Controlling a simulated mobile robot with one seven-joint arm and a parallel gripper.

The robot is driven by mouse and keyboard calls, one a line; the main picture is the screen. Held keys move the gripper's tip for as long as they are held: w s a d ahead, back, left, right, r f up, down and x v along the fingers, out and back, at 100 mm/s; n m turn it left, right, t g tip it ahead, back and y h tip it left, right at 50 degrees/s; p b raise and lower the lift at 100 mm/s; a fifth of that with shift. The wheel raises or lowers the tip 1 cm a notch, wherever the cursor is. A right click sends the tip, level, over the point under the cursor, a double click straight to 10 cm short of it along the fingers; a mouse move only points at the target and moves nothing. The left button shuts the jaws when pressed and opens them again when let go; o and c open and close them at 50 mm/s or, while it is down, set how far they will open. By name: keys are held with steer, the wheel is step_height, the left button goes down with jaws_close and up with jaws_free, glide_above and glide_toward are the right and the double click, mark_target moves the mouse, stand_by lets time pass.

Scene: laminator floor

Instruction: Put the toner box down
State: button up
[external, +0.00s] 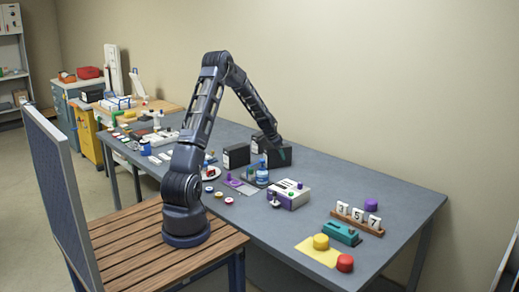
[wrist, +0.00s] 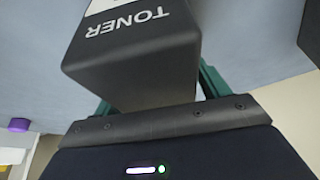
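The toner box, black with white "TONER" lettering and a white patch, fills the upper middle of the wrist view (wrist: 132,62). My gripper (wrist: 157,95) has green fingers on both sides of it and is shut on it. In the external view, my gripper (external: 279,148) is at the back of the grey table, and the dark toner box (external: 278,158) is at its fingers, partly covered. I cannot tell whether the box's underside touches the table.
A black box with a white label (external: 236,156) stands just left. Another dark box edge shows in the wrist view (wrist: 313,32). The table's back right is mostly clear.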

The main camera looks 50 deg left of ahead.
steer(key=v, duration=1.1)
steer(key=shift+s+r, duration=0.25)
steer(key=shift+r, duration=0.3)
steer(key=shift+s+r, duration=0.1)
steer(key=shift+r, duration=0.1)
steer(key=s+d+r+n+y, duration=0.1)
steer(key=s+d+r, duration=0.65)
steer(key=s, duration=0.25)
steer(key=s+d+r+n, duration=0.1)
steer(key=s+d+r, duration=0.6)
steer(key=s+r, duration=0.25)
steer(key=s+d+n, duration=0.1)
steer(key=s+d, duration=0.2)
steer(key=s, duration=1)
steer(key=s+d+r+n, duration=0.1)
steer(key=s+d, duration=0.2)
steer(key=s, duration=1)
steer(key=shift+s+t+y, duration=0.3)
steer(key=shift+s+y, duration=0.1)
